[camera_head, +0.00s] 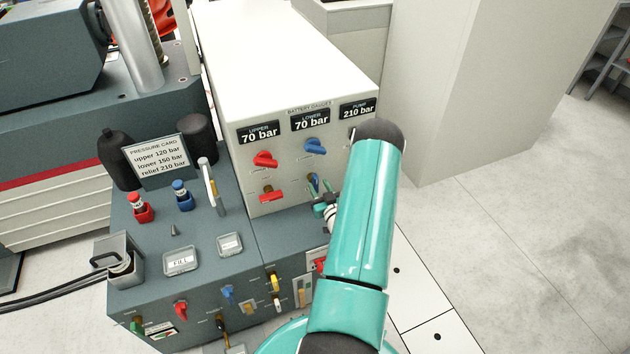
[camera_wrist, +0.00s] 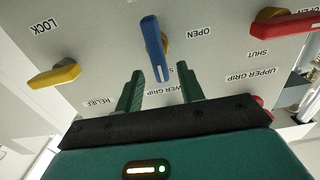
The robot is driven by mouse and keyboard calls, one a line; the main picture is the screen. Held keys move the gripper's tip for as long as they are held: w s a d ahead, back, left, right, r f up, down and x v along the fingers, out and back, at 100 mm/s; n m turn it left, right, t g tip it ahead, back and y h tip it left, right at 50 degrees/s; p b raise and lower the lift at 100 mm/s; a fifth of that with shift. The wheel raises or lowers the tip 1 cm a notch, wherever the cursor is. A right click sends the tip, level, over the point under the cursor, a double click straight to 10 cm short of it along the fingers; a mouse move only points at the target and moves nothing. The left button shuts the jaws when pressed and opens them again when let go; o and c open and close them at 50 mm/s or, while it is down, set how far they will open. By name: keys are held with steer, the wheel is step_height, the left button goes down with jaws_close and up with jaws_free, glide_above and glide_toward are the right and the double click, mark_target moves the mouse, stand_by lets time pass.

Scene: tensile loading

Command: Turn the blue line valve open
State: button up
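A blue lever (camera_wrist: 153,38) sits on a pale panel in the wrist view, above a label that reads as lower grip, with an "OPEN" mark to its right. It also shows on the white cabinet's front in the head view (camera_head: 314,181). My gripper (camera_wrist: 161,77) is open, its two green fingers on either side of the lever's free end, with gaps showing. Whether the fingertips reach the lever in depth, I cannot tell. In the head view my gripper (camera_head: 321,191) is right at the panel, partly hidden behind my arm.
A red lever (camera_wrist: 276,22) is right of the blue one in the wrist view, a yellow lever (camera_wrist: 55,75) left. In the head view, a red knob (camera_head: 264,158) and blue knob (camera_head: 315,147) sit above. A pressure card (camera_head: 157,155) stands left. Floor at right is clear.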

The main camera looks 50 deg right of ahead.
mark_target(317, 183)
steer(key=shift+x, duration=1.95)
jaws_close()
